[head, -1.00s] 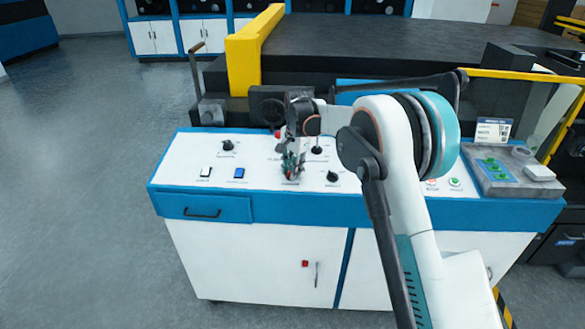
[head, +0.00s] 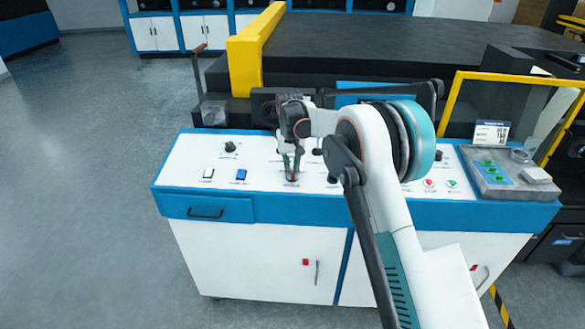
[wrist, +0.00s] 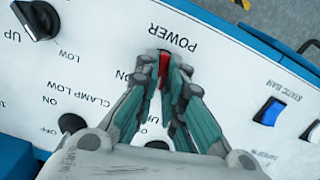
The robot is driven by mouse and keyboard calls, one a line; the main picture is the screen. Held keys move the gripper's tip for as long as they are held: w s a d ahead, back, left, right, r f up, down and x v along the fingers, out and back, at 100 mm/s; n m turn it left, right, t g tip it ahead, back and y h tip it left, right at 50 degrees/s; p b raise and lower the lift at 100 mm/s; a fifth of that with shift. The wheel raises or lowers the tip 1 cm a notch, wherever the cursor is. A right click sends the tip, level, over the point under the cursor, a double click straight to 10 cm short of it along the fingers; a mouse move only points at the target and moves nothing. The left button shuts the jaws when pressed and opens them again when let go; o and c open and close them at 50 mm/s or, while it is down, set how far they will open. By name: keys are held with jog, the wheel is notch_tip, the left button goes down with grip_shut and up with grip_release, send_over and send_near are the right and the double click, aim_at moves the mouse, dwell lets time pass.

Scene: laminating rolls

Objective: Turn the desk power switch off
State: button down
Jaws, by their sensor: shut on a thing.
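The red power switch (wrist: 163,65) sits by the word POWER on the white desk panel in the wrist view. My gripper (wrist: 166,76) is shut on it, with the fingers on both sides of the red lever. In the head view my gripper (head: 291,174) points down at the panel, and a bit of the red switch (head: 292,179) shows at its tips. The fingers hide most of the switch, and I cannot tell which position it is in.
A blue static bar switch (wrist: 269,111) lies to the right in the wrist view. A black UP/LOW knob (wrist: 40,22) and a clamp knob (wrist: 72,123) lie to the left. In the head view a grey tray (head: 500,176) stands at the panel's right end.

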jog(key=n, duration=0.4)
jog(key=shift+s+a+f+h, duration=0.1)
jog(key=shift+f+h, duration=0.05)
jog(key=shift+h, duration=0.15)
jog(key=shift+s+n+p, duration=0.1)
jog(key=shift+n+p, duration=0.25)
jog(key=shift+n, duration=1.05)
jog(key=shift+f, duration=0.1)
jog(key=c, duration=1.7)
grip_release()
jog(key=shift+a, duration=0.1)
jog(key=shift+r, duration=0.4)
notch_tip(320, 180, up, 11)
jog(key=a, duration=0.1)
jog(key=shift+s, duration=0.4)
jog(key=shift+r, duration=0.1)
